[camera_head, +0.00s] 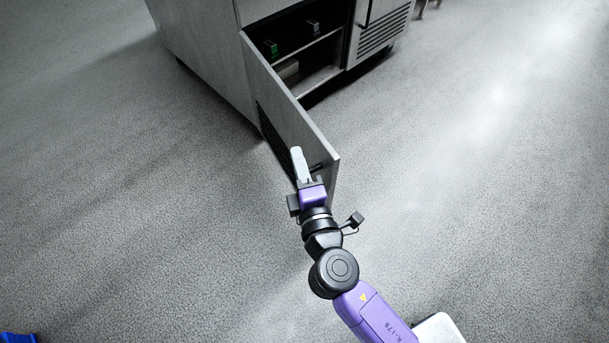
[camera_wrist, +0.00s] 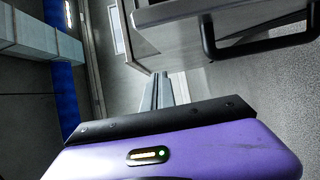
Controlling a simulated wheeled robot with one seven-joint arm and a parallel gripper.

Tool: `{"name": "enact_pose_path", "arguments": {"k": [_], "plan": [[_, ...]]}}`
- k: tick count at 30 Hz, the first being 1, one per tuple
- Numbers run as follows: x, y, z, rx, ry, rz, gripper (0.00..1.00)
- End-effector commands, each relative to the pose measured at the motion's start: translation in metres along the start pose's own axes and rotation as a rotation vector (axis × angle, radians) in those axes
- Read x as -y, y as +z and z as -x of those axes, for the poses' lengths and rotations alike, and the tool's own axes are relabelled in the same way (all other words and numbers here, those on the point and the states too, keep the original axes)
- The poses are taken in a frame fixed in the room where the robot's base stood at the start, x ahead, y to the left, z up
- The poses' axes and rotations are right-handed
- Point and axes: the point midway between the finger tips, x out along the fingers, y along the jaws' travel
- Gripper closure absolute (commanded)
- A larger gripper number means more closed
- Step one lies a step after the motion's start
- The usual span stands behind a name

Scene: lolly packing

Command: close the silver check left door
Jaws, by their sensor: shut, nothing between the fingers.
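The silver cabinet's left door (camera_head: 285,105) stands wide open in the head view, swung out towards me from its hinge side at the cabinet front. Its top edge runs down and to the right to the free end. My gripper (camera_head: 296,151) is shut and empty. It overlaps the outer, vented side of the door near the free end; I cannot tell whether it touches. In the wrist view the shut fingers (camera_wrist: 164,90) point forward, with a door panel (camera_wrist: 190,12) and its black bar handle (camera_wrist: 262,45) at upper right.
The silver cabinet (camera_head: 205,50) stands at the top of the head view. Its open compartment shows a shelf with a small green item (camera_head: 271,47) and a greyish one (camera_head: 313,27). Grey floor (camera_head: 120,200) is clear on both sides. A blue object (camera_head: 17,338) shows at bottom left.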

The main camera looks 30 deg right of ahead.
Motion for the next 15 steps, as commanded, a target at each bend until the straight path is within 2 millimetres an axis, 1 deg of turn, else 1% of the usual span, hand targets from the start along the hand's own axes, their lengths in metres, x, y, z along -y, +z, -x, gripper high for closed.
{"name": "enact_pose_path", "arguments": {"k": [1, 2, 3, 7, 12, 15], "plan": [[-0.001, 0.000, -0.011, 0.002, 0.002, -0.001, 1.00], [-0.002, 0.001, -0.016, 0.002, 0.002, -0.001, 1.00], [0.000, 0.010, -0.014, 0.003, -0.002, -0.001, 1.00], [0.000, 0.026, -0.018, 0.002, -0.001, 0.000, 1.00], [0.000, 0.037, -0.020, 0.000, -0.001, -0.001, 1.00], [0.000, 0.039, -0.021, 0.000, -0.001, -0.001, 1.00]]}}
